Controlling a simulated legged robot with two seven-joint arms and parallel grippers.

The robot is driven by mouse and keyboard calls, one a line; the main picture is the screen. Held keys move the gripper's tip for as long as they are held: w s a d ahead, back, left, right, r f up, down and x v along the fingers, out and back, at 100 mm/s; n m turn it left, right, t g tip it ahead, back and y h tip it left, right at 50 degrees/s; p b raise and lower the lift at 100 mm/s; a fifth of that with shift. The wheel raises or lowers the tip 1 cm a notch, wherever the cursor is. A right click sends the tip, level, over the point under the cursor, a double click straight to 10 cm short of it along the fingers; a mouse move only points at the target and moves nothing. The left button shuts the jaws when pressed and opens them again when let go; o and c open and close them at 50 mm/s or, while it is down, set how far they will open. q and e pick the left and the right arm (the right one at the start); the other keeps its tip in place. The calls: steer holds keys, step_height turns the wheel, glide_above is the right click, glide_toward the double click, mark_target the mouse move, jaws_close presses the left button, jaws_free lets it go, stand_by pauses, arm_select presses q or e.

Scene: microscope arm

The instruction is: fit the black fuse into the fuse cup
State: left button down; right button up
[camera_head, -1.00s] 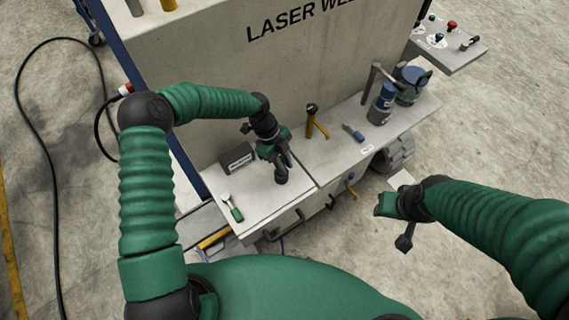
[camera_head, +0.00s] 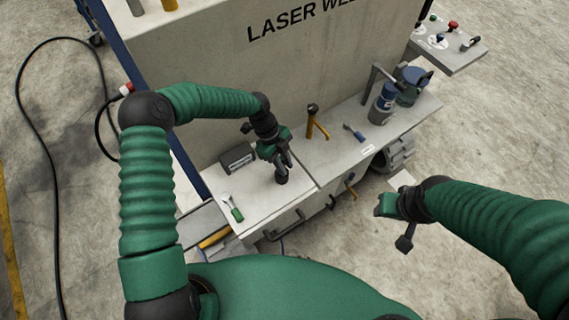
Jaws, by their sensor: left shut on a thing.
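My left gripper (camera_head: 281,166) is over the left part of the pale bench top, its jaws pointing down. It is shut on a small dark thing (camera_head: 282,177), which looks like the black fuse. The gripper covers much of it. The dark thing is close to the bench surface; I cannot tell whether it touches anything. I cannot make out the fuse cup; it may be hidden under the gripper. My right gripper (camera_head: 388,206) is off the bench's front edge at the right, away from these things; its jaw opening is unclear.
A dark labelled box (camera_head: 237,158) stands just left of the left gripper. A green-handled tool (camera_head: 233,208) lies in front of it. The laser machine wall (camera_head: 210,65) rises behind.

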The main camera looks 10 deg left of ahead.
arm_select(q)
steer(key=shift+f+b, duration=1.35)
steer(key=shift+f, duration=0.55)
steer(key=c, duration=1.2)
jaws_free()
steer(key=b+v, duration=0.1)
steer(key=v, duration=1.6)
steer(key=shift+w+f+b, duration=0.1)
steer(key=shift+w+b, duration=0.05)
steer(key=shift+b, duration=0.25)
steer(key=shift+f, duration=0.1)
